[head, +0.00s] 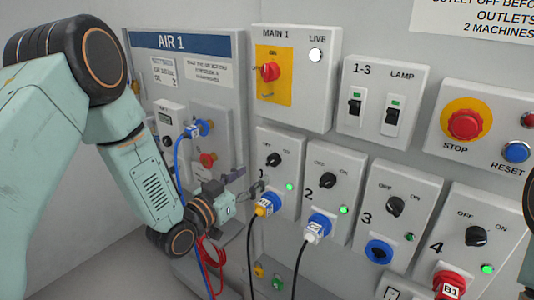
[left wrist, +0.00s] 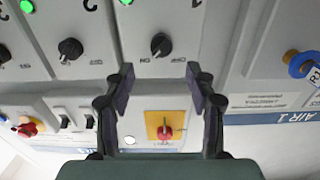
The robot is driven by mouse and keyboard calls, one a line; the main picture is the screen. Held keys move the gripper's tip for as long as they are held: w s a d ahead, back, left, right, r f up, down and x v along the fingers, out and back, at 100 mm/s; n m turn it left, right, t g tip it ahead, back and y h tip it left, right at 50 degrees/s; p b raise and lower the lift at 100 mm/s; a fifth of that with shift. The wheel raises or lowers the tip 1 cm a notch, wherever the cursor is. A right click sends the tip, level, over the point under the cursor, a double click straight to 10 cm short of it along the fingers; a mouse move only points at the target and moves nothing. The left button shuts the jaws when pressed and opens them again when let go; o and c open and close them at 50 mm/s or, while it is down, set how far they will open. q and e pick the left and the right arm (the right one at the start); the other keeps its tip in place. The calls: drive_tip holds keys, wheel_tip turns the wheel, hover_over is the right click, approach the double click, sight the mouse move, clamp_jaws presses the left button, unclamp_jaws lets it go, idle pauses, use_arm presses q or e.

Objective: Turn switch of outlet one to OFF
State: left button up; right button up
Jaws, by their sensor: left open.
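The switch of outlet one is a black knob (head: 273,159) on the panel marked 1 (head: 288,204), between OFF at left and ON at right. Its pointer appears turned toward ON, and the green lamp (head: 289,186) beside it is lit. A yellow plug (head: 265,205) sits in the outlet below. My left gripper (head: 243,184) is open and empty, at the panel's left side. The left wrist view is upside down; there the knob (left wrist: 162,45) appears just beyond and between the open fingertips (left wrist: 160,72), apart from them. My right gripper is not in view.
Outlet panels 2 (head: 326,180), 3 (head: 395,205) and 4 (head: 475,236) stand to the right. A MAIN 1 box (head: 292,110) with a red switch (head: 270,71) is above. The AIR 1 board (head: 190,75) is at left. Cables hang below plugs 1 and 2.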

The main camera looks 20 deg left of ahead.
sight(270, 164)
use_arm(q)
drive_tip(key=x, duration=0.7)
drive_tip(key=shift+w+d+f, duration=0.1)
drive_tip(key=shift+w+d, duration=0.05)
drive_tip(key=shift+w+f, duration=0.15)
drive_tip(key=shift+w, duration=0.2)
drive_tip(key=shift+s, duration=0.1)
drive_tip(key=c, duration=1.2)
